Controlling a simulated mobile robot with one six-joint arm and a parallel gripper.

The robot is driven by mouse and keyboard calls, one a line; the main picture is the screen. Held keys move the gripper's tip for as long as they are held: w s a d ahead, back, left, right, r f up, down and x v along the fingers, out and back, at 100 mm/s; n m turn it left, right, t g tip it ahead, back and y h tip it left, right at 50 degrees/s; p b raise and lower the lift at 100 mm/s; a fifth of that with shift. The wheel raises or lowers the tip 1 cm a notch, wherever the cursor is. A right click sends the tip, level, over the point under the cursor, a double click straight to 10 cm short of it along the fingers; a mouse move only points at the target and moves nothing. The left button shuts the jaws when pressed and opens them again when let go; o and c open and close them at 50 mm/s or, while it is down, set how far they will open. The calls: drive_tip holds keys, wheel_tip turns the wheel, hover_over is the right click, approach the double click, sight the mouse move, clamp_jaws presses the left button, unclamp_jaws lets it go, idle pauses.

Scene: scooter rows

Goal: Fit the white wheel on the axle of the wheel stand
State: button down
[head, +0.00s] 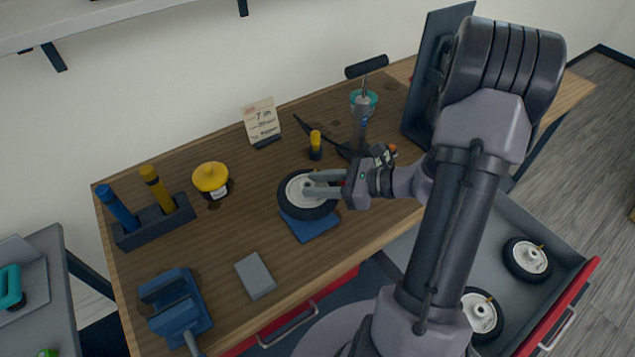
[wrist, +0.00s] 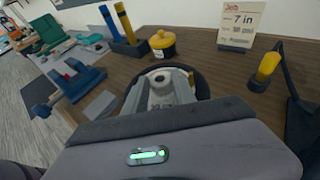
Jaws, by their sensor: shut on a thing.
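The white wheel (head: 296,189), a white hub in a black tyre, is in my gripper (head: 314,184), which is shut on its hub. In the wrist view the wheel (wrist: 158,77) shows between the fingers of my gripper (wrist: 160,92). The blue base of the wheel stand (head: 312,226) lies on the workbench under the near edge of the wheel. The wheel covers the stand's axle, so I cannot tell whether the axle is in the hub or how high the wheel sits.
Two other wheels (head: 527,260) (head: 482,313) lie in the open drawer at right. A yellow-lidded pot (head: 211,179), a blue vise (head: 176,305), a grey block (head: 255,275) and a card (head: 262,122) are on the bench (head: 225,225). A small yellow-topped item (head: 315,144) stands behind the wheel.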

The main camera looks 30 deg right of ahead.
drive_tip(key=shift+f+b, duration=1.45)
drive_tip(key=shift+f, duration=0.3)
drive_tip(key=c, duration=0.9)
unclamp_jaws()
drive_tip(key=p+v, duration=0.4)
drive_tip(key=v, duration=1.3)
drive_tip(key=shift+s+d+r, duration=0.1)
drive_tip(key=shift+s+d, duration=0.05)
